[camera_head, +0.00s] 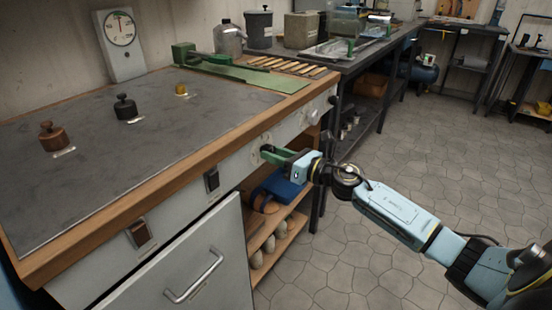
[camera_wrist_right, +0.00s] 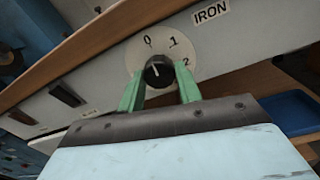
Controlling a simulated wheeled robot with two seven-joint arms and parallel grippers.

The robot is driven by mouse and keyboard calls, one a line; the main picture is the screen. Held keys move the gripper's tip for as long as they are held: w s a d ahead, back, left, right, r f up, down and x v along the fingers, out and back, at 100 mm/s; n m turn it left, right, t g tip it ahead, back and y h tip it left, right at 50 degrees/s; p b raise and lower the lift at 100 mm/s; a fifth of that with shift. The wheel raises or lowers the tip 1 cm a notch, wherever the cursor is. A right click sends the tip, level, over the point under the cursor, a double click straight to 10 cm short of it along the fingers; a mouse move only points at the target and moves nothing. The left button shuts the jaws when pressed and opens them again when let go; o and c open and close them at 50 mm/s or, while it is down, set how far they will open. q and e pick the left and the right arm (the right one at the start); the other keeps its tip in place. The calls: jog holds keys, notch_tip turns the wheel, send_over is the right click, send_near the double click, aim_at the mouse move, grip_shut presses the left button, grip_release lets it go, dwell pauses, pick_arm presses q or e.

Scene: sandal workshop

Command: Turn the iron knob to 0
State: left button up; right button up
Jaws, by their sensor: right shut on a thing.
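The iron knob (camera_wrist_right: 158,72) is black and sits on a round pale dial (camera_wrist_right: 134,60) marked 0, 1 and 2 on the bench's front panel. The IRON label (camera_wrist_right: 211,12) is beside the dial. A pale mark on the knob points up and slightly left, roughly toward 0; I cannot tell whether it lines up exactly. My right gripper (camera_wrist_right: 160,94) has its green fingers on both sides of the knob and is shut on it. In the head view my right gripper (camera_head: 266,152) reaches the panel from the right and hides the knob. My left gripper is not in view.
Another dial (camera_head: 312,116) is farther along the panel, and switches (camera_head: 212,181) are nearer. The wooden bench edge (camera_head: 170,180) overhangs above. Below are a cabinet door handle (camera_head: 194,277) and an open shelf with a blue item (camera_head: 282,188). The floor at right is clear.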

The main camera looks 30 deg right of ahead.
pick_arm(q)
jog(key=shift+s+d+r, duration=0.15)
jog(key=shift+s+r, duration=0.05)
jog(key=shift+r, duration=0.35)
pick_arm(e)
jog(key=shift+n, duration=0.4)
jog(key=o, duration=1)
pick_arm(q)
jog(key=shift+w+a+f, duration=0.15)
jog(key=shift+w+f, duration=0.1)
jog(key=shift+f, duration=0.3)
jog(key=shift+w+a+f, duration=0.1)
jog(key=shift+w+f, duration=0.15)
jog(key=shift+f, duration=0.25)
pick_arm(e)
jog(key=v, duration=1.3)
jog(key=shift+s, duration=0.2)
